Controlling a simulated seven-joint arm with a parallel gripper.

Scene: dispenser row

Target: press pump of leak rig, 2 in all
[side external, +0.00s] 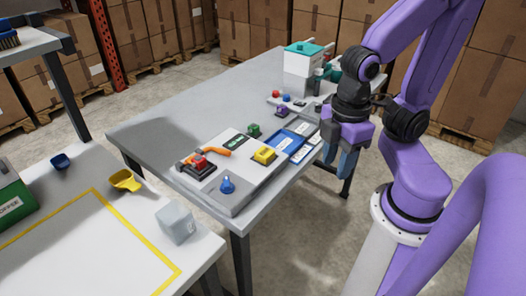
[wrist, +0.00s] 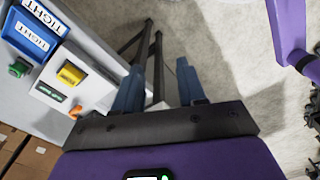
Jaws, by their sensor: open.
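A grey-white panel unit, seemingly the leak rig (side external: 240,186), lies on the grey table. I cannot tell which one is the pump. In the wrist view the yellow block (wrist: 70,74), the green knob (wrist: 19,67) and a blue plate reading TIGHT (wrist: 30,32) show at left. My gripper (side external: 347,163) is open and empty, pointing down, right of the panel, beyond the table edge; its fingers (wrist: 162,76) hang over floor.
A white box with a teal lid (side external: 303,64) stands at the table's far end, near small red and blue buttons and a purple part (side external: 281,111). A nearer white table holds a yellow scoop (side external: 124,181), a blue cup and a translucent block (side external: 175,222). The grey table's left part is clear.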

